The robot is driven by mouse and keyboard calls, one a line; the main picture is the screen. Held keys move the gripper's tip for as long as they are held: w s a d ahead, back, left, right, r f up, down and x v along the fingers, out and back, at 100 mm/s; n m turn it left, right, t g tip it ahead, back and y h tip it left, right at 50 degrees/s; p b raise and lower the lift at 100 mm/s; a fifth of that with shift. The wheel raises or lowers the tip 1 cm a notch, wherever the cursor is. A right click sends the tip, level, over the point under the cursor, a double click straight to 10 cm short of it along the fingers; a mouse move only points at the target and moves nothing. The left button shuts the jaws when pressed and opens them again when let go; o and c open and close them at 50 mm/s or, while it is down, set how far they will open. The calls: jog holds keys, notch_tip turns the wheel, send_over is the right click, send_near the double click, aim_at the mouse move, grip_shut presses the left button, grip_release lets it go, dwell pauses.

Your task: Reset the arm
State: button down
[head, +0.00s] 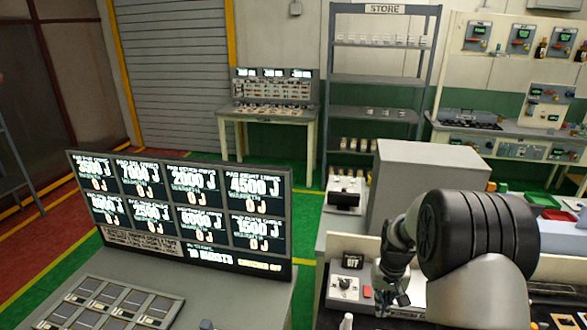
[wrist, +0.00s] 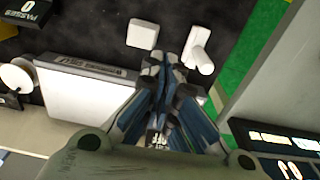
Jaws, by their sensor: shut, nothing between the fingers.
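My gripper (head: 393,303) hangs pointing down from my grey and black arm at the lower right of the head view. It is over the bench, to the right of a small control box with a dial (head: 343,287). In the wrist view my gripper (wrist: 164,62) has its fingers together, with nothing held between them. What lies directly under the fingertips is partly hidden by them.
A display panel (head: 180,205) with several energy readouts stands at left. A grey cabinet (head: 425,175) stands behind my arm. The wrist view shows a white block (wrist: 143,33), a white cylindrical piece (wrist: 200,52) and a white box (wrist: 85,95) near the fingers.

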jog(key=s+a+r+t+b, duration=0.1)
jog(key=s+a+r+b, duration=0.2)
jog(key=s+r, duration=0.35)
jog(key=s+a+r+t+b, duration=0.1)
jog(key=s+a+r+b, duration=0.2)
jog(key=s+r, duration=0.3)
jog(key=s+a+n+t+b, duration=0.1)
jog(key=s+b, duration=0.1)
jog(key=s, duration=0.7)
jog(key=s+a+n+t+b, duration=0.1)
jog(key=s+a+b, duration=0.1)
jog(key=s, duration=0.8)
jog(key=shift+a+b, duration=0.3)
jog(key=shift+b, duration=0.5)
jog(key=shift+s, duration=0.1)
